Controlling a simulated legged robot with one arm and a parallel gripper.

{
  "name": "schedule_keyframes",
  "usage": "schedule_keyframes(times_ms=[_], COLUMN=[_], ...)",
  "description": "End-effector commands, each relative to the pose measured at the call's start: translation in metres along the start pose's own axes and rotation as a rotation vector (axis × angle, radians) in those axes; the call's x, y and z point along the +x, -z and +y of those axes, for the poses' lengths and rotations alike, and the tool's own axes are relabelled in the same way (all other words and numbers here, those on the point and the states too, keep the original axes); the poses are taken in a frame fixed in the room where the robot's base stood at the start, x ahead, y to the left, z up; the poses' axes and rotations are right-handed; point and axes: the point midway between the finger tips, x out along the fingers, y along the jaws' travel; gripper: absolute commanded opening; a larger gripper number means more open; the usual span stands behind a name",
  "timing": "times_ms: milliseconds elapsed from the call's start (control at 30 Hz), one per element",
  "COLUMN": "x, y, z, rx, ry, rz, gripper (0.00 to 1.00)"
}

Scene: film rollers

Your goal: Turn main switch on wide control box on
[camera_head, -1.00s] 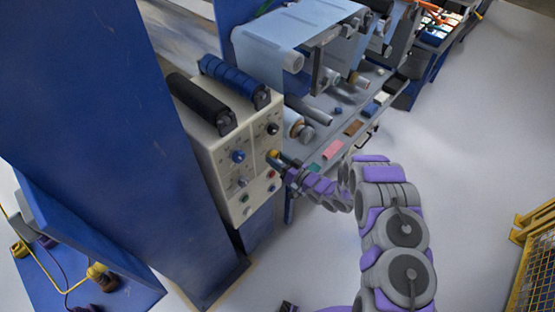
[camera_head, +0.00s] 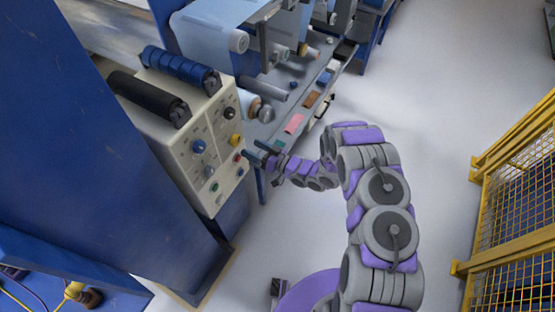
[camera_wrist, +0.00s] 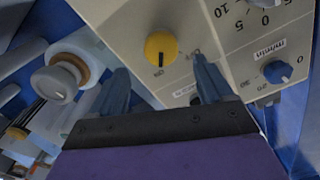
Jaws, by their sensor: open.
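The wide control box (camera_head: 190,135) is a cream panel on the blue machine, with several knobs and buttons on its face. A yellow knob (camera_head: 235,140) sits on its right part; it also shows large in the wrist view (camera_wrist: 161,48). A red button (camera_head: 237,157) and a green button (camera_head: 214,186) are lower on the panel. Which control is the main switch I cannot tell. My gripper (camera_head: 258,152) is just right of the panel, near the red button. In the wrist view my gripper (camera_wrist: 160,88) is open and empty, its fingers below the yellow knob, apart from it.
A blue roller (camera_head: 180,68) and a black roller (camera_head: 148,97) lie on top of the box. A grey shelf (camera_head: 290,100) with coloured blocks is behind my gripper. A yellow mesh fence (camera_head: 515,190) stands at the right. The floor between is clear.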

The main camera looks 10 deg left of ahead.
Motion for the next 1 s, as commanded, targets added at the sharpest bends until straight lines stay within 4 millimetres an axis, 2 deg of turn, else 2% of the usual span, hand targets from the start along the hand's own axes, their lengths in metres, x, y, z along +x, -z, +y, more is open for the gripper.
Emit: schedule_keyframes(times_ms=[33, 200, 500, 700, 1000], x=[-0.012, -0.046, -0.093, -0.107, -0.109], y=[0.001, 0.0, -0.001, -0.002, -0.002], z=[0.002, 0.002, 0.002, 0.001, 0.001], rx=[0.002, 0.002, 0.0, 0.001, 0.001], ry=[-0.005, -0.007, -0.004, -0.002, -0.002], rz=[0.0, 0.0, -0.002, -0.003, -0.002], gripper=[0.8, 0.8, 0.8, 0.8, 0.8])
